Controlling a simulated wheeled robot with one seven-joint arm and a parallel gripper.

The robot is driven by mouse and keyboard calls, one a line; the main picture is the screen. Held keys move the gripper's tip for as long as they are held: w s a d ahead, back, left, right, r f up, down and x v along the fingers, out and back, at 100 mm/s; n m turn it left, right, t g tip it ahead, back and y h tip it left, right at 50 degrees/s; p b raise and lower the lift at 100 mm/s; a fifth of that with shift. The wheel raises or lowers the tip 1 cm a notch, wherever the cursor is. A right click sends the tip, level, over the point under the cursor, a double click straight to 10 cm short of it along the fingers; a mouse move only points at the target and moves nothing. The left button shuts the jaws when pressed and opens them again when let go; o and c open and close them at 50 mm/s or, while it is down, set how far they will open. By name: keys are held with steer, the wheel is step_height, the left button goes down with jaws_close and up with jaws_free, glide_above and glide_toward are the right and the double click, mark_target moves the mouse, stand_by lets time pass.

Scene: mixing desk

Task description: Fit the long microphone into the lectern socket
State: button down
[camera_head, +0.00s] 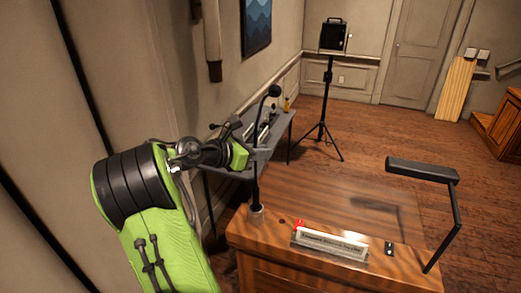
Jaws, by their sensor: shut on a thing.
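The long microphone (256,188) is a thin black upright stem with a bent neck and a dark rounded head at its top. My gripper (250,155), black with green, comes from the left and is shut on the stem around its middle. The stem's lower end meets the grey round lectern socket (256,212) at the left corner of the wooden lectern (330,270). I cannot tell whether the end is inside the socket or just in front of or above it.
The lectern top carries a nameplate (330,243), a small red item (299,224), a small black switch box (389,248) and a black lamp (422,170) at right. A grey desk (280,133) with items stands behind my gripper. A speaker (333,35) on a tripod stands farther back.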

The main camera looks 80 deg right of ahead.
steer(key=shift+f, duration=0.55)
steer(key=shift+f+b, duration=0.3)
steer(key=shift+f, duration=0.3)
steer(key=c, duration=1.1)
jaws_free()
steer(key=p+v, duration=0.2)
steer(key=v, duration=1.3)
steer(key=shift+w+a+r, duration=0.1)
steer(key=shift+w+a, duration=0.2)
